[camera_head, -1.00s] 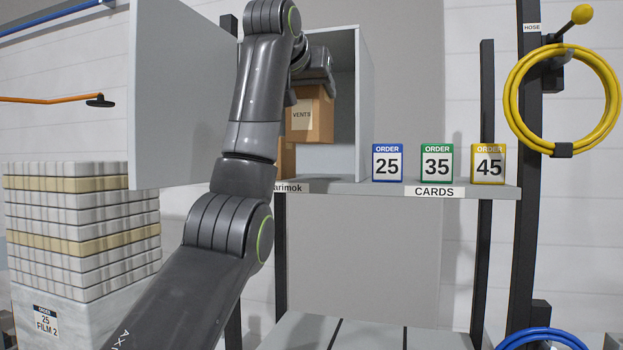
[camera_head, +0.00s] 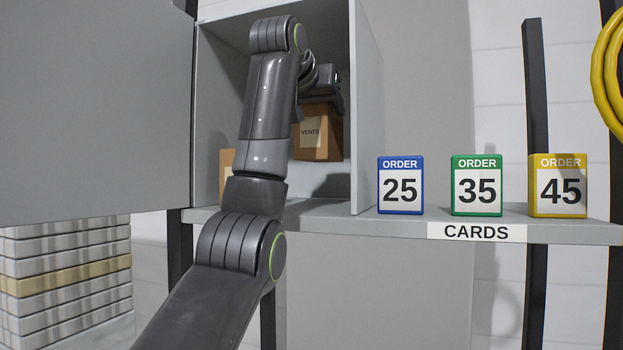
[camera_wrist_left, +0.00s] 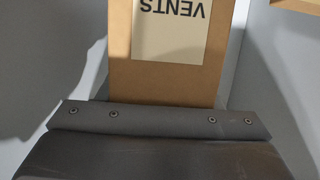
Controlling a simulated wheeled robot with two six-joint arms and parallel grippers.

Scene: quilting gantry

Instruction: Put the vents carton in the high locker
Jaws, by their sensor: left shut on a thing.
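The vents carton (camera_head: 312,144) is a brown box with a pale VENTS label. It hangs inside the open high locker (camera_head: 368,120), apparently above its floor, where a shadow lies below it. My left gripper (camera_head: 324,98) is shut on the carton from above; its fingertips are hard to make out. In the left wrist view the carton (camera_wrist_left: 160,82) sits against the dark edge of my gripper (camera_wrist_left: 160,118), its label upside down. My right gripper is not in view.
The grey locker door (camera_head: 95,110) stands open to the left. Another brown box (camera_head: 226,170) is on the locker floor at left, partly hidden by my arm. Order cards 25 (camera_head: 400,186), 35 (camera_head: 476,186) and 45 (camera_head: 558,186) stand on the shelf (camera_head: 330,213) right of the locker.

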